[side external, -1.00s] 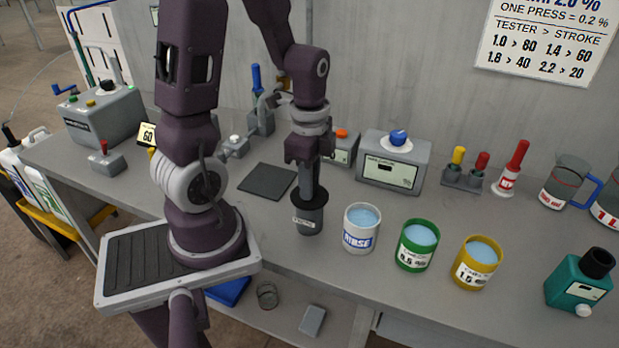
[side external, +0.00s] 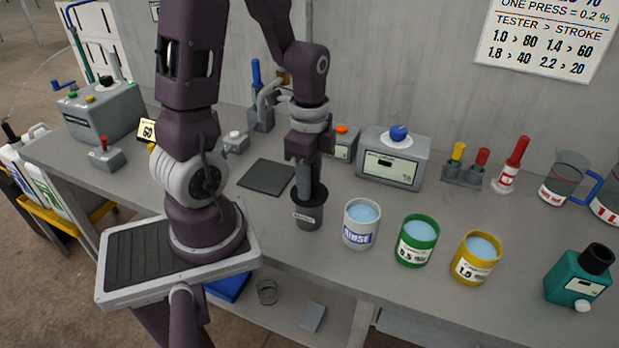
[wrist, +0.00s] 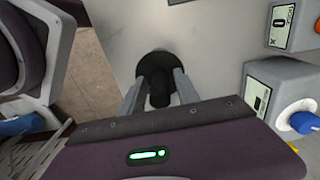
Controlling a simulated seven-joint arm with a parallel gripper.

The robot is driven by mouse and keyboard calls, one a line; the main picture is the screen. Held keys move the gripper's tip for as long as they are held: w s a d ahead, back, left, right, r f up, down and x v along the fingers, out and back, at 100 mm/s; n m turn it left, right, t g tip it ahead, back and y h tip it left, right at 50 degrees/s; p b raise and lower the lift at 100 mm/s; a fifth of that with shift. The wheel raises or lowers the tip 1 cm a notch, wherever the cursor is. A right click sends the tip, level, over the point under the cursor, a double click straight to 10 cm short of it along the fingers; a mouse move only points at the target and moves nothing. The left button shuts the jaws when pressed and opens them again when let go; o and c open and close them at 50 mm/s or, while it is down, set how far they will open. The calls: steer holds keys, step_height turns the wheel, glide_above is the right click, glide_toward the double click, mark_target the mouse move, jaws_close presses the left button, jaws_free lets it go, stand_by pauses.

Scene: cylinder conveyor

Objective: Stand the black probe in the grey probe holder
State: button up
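The black probe (wrist: 160,92) stands upright, with its handle up and its wide black collar at the mouth of the grey probe holder (side external: 308,217). The collar hides the holder's opening and the probe's lower end. The holder is a small grey cup with a white label on the bench, left of the RINSE pot. My gripper (wrist: 158,80) points down over the probe, one finger on each side of the handle. In the wrist view gaps show between the fingers and the handle, so it looks open. In the side view my gripper (side external: 310,185) is just above the collar.
A white RINSE pot (side external: 360,224) stands close right of the holder, then a green pot (side external: 417,241) and a yellow pot (side external: 476,258). A dark flat pad (side external: 267,177) lies to the left. A grey meter box (side external: 392,160) stands behind. A teal bottle (side external: 577,278) is far right.

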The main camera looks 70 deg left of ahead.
steer(key=shift+o, duration=0.3)
step_height(320, 180, up, 7)
steer(key=shift+r, duration=0.1)
stand_by(0.5)
steer(key=s+d+r+n+t, duration=0.5)
steer(key=s+d+r+n, duration=0.1)
steer(key=d+r+n, duration=0.3)
steer(key=shift+d+r+t, duration=0.3)
steer(key=shift+d+r, duration=0.2)
steer(key=shift+d, duration=0.5)
